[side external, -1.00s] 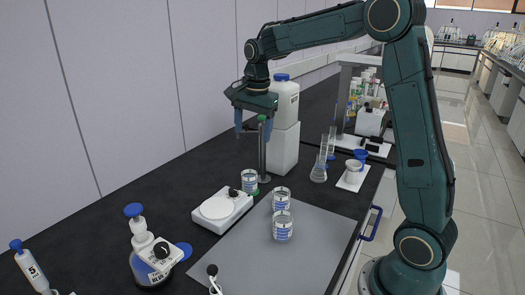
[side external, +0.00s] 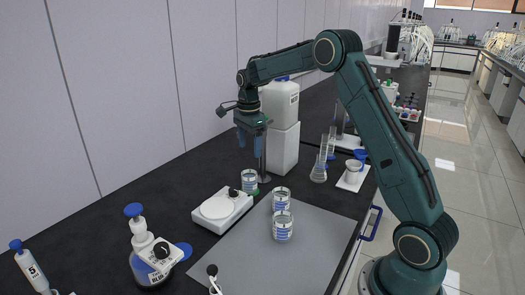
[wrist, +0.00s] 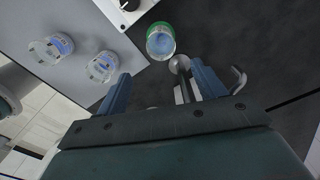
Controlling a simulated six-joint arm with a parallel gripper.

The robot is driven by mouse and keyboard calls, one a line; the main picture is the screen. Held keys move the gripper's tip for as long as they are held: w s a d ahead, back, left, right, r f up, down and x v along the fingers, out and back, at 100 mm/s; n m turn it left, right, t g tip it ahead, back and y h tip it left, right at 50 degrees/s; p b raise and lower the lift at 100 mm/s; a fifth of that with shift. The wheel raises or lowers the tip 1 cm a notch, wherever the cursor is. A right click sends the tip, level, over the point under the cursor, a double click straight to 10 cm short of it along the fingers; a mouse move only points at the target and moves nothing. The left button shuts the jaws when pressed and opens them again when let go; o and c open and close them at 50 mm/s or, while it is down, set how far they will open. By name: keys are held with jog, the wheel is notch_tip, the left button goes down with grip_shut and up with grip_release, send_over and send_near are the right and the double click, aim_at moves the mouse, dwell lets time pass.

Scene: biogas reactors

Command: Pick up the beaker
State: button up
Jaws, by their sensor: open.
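Three glass beakers with blue markings are in view. One beaker (side external: 249,183) stands on the black bench at the foot of a thin metal stand, with green at its base; the wrist view shows it (wrist: 161,42) ahead of the fingers. Two more stand on the grey mat: a rear beaker (side external: 281,197) and a front beaker (side external: 283,230). They appear at left in the wrist view (wrist: 103,68) (wrist: 50,49). My gripper (side external: 250,147) is open and empty, pointing down, above the beaker by the stand. Its blue fingers show in the wrist view (wrist: 162,88).
A white container (side external: 284,148) stands just behind my gripper, with the metal stand (side external: 262,165) close by. A white plate device (side external: 221,208) is left of the grey mat (side external: 250,262). Glassware (side external: 320,170) is at right. A dispenser bottle (side external: 150,265) is front left.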

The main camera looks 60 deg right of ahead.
aim_at(249, 178)
jog(key=shift+f, duration=3.9)
jog(key=shift+f, duration=0.1)
jog(key=shift+w+a+f, duration=0.1)
jog(key=shift+w+f, duration=0.05)
jog(key=shift+f, duration=2.35)
jog(key=shift+c, duration=0.2)
jog(key=c, duration=1.2)
jog(key=shift+r, duration=0.15)
notch_tip(249, 178, up, 20)
jog(key=shift+f, duration=0.1)
